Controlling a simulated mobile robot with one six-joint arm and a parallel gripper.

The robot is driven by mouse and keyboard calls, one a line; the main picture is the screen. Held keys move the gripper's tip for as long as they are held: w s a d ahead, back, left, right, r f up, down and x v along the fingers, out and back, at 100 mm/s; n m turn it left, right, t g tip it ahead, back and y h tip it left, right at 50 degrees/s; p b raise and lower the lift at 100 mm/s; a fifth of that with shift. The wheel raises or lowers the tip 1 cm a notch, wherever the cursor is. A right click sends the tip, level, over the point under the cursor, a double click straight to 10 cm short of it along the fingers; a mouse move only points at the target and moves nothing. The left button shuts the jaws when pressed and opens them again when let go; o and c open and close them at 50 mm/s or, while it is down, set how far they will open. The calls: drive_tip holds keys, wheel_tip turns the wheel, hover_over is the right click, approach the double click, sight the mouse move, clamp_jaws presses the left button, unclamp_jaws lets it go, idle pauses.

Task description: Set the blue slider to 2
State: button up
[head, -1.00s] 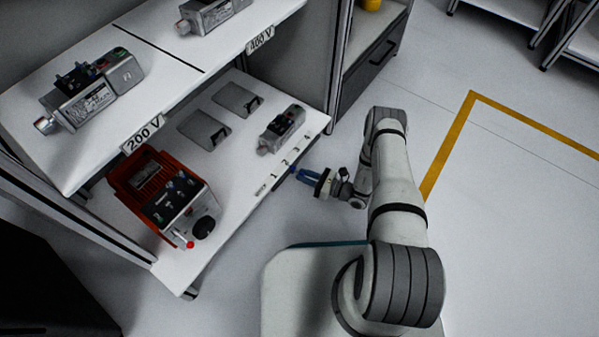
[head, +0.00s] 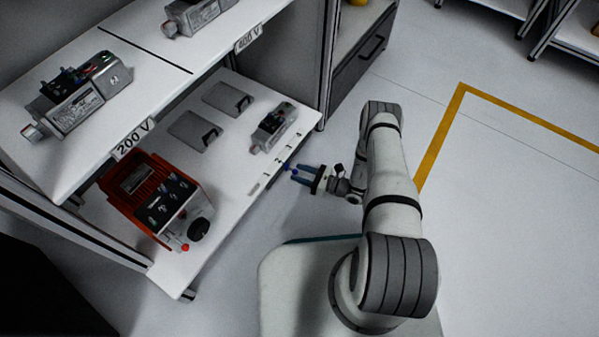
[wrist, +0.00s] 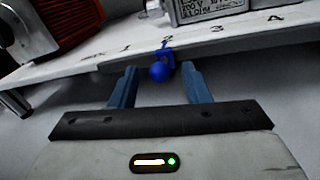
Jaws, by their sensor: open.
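The blue slider (wrist: 160,68) sits on the front edge of the lower shelf board (wrist: 70,66), with a round knob facing me. In the wrist view its pointer is close to the printed 2 (wrist: 168,39), right of the 1 (wrist: 126,49) and left of the 3 (wrist: 220,28). My gripper (wrist: 159,69) is open and empty, one blue finger on each side of the knob with a gap at both sides. In the head view the slider (head: 287,167) is small, just beyond the fingertips of my gripper (head: 294,174).
A grey encoder unit (head: 272,128) stands behind the numbers. Two grey plates (head: 195,132) lie flat on the board. The upper shelf (head: 165,95) overhangs the back. The floor in front is clear.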

drive_tip(key=p+v, duration=0.1)
drive_tip(key=v, duration=0.6)
drive_tip(key=shift+p, duration=0.3)
